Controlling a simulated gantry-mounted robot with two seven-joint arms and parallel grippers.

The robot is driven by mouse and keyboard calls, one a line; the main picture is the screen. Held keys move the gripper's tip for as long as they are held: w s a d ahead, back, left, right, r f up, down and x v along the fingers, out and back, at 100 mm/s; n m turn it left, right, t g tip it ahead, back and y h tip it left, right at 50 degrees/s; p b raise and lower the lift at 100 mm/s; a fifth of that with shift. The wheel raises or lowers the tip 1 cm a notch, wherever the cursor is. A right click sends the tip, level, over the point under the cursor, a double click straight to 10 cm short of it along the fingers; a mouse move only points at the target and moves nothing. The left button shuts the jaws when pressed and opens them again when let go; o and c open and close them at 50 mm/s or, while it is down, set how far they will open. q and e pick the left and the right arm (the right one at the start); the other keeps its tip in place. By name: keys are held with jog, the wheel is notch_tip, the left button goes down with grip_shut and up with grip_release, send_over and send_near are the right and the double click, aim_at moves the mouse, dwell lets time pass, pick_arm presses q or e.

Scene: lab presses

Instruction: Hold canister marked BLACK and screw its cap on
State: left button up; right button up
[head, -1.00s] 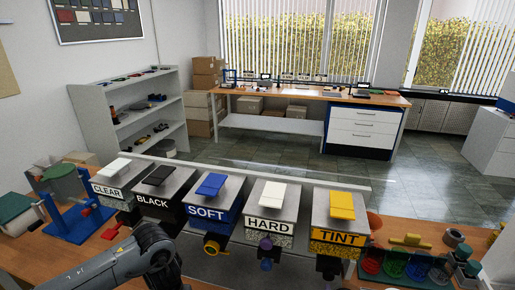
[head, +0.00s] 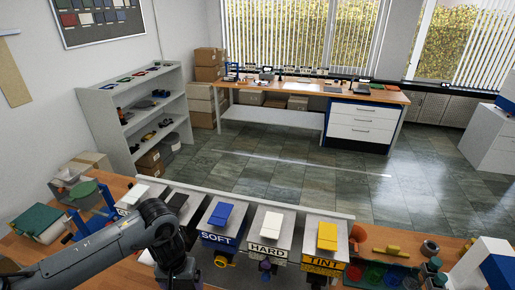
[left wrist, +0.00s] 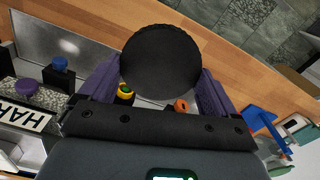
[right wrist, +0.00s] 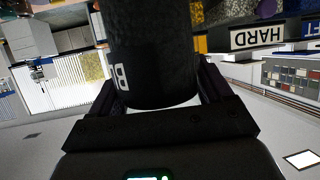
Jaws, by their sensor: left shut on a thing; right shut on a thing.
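The black cap (left wrist: 160,62) is a round dark disc with a ribbed edge, seen face-on in the left wrist view. My left gripper (left wrist: 158,82) is shut on it, one finger on each side. The black canister (right wrist: 152,50) fills the top middle of the right wrist view, with part of a white-lettered label showing a B. My right gripper (right wrist: 155,92) is shut around it. In the head view my left arm reaches in from the lower left, but neither the cap nor the canister shows there. Whether cap and canister touch is hidden.
A row of hoppers stands on the bench, including SOFT (head: 220,228), HARD (head: 267,238) and TINT (head: 323,240). My left arm covers the front of the black-lidded hopper (head: 176,202).

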pick_arm(q)
notch_tip(320, 180, up, 5)
jog(key=p, duration=0.3)
jog(key=shift+r+p, duration=0.1)
jog(key=shift+p, duration=0.2)
jog(key=shift+r+p, duration=0.55)
pick_arm(e)
jog(key=shift+s+a+r+n+y, duration=0.25)
jog(key=shift+s+r+n+y, duration=0.05)
jog(key=shift+s+r, duration=0.4)
jog(key=shift+s+a+r+n+y, duration=0.2)
jog(key=shift+s+r+n+y, duration=0.1)
jog(key=shift+s+r, duration=0.4)
jog(key=shift+a, duration=0.1)
jog(key=a+r+n+g+y, duration=0.1)
jog(key=a+r+n+y, duration=0.3)
jog(key=a, duration=0.3)
jog(key=w+a+r+n+g+y, duration=0.1)
jog(key=a+r+n+g+y, duration=0.1)
jog(key=a+r+n+y, duration=0.2)
jog(key=shift+a+r+y, duration=0.4)
jog(key=shift+a+r, duration=0.75)
jog(key=shift+a, duration=1)
